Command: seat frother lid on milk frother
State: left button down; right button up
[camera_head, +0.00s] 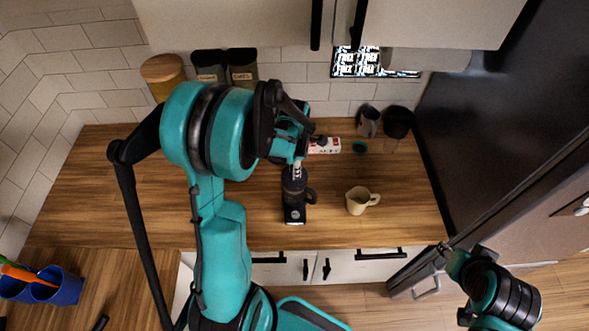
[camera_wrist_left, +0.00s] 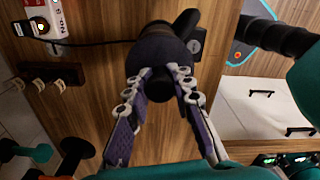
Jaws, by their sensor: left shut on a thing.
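The dark milk frother (camera_head: 294,187) stands on the counter with its handle to the right, its black base (camera_head: 295,215) at the front. My left gripper (camera_head: 298,166) is directly above it, pointing down. In the left wrist view, the left gripper (camera_wrist_left: 158,85) is shut on the black knob of the dark round frother lid (camera_wrist_left: 160,52). The lid lines up with the frother and covers its mouth; I cannot tell whether any gap is left beneath it. The frother's handle (camera_wrist_left: 186,19) shows beyond the lid. My right gripper (camera_head: 446,250) is low at the right, away from the frother; its jaws are too small to judge.
A beige mug (camera_head: 358,201) stands right of the frother. Jars (camera_head: 242,68) stand at the back wall. The left part of the counter is clear.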

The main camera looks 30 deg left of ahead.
pick_arm(q)
jog(key=shift+f+b, duration=0.5)
jog(key=shift+f, duration=0.1)
jog(key=c, duration=1.2)
grip_release()
jog(key=shift+r, duration=0.15)
notch_tip(320, 180, up, 12)
jog(key=shift+f, duration=0.1)
